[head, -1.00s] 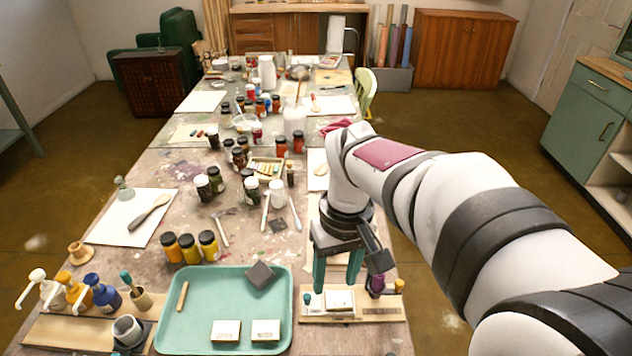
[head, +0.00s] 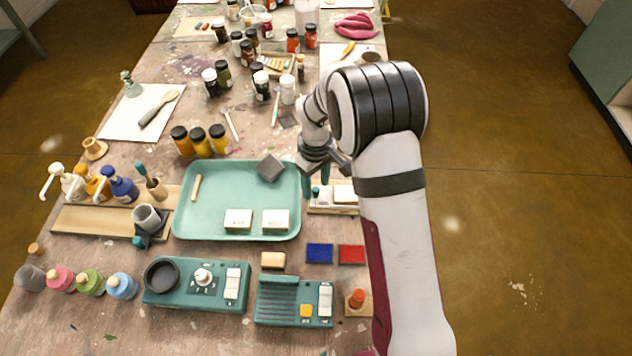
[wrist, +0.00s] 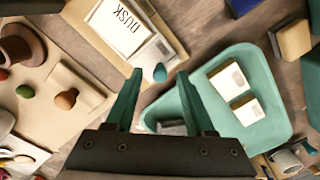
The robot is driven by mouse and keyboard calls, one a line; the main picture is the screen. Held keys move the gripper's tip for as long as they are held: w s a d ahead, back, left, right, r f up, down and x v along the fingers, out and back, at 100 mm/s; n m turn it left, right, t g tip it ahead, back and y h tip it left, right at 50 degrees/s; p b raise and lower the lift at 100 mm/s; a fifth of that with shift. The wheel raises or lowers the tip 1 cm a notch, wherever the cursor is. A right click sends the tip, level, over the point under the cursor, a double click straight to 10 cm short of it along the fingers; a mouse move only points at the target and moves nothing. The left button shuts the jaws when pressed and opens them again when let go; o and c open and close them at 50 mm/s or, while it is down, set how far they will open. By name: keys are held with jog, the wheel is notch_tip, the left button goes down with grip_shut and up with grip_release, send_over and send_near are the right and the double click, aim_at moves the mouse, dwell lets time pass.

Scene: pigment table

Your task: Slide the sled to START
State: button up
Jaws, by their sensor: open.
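A wooden board (head: 322,211) right of the teal tray carries a white block (wrist: 122,27) lettered DUSK. A pale strip and a teal knob (wrist: 160,73) are beside the block at the board's left end. The knob also shows in the head view (head: 316,192). My gripper (wrist: 160,74) is open and empty; in the wrist view the knob appears between its fingertips, apart from both. My arm hides the board's right part. No START label is legible, and I cannot tell for certain which piece is the sled.
The teal tray (head: 190,232) holds two lettered blocks, a dark square and a small stick. Teal devices (head: 196,286) stand in front.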

jog(key=shift+f, duration=0.2)
grip_shut()
jog(key=shift+r, duration=0.1)
dwell(1.2)
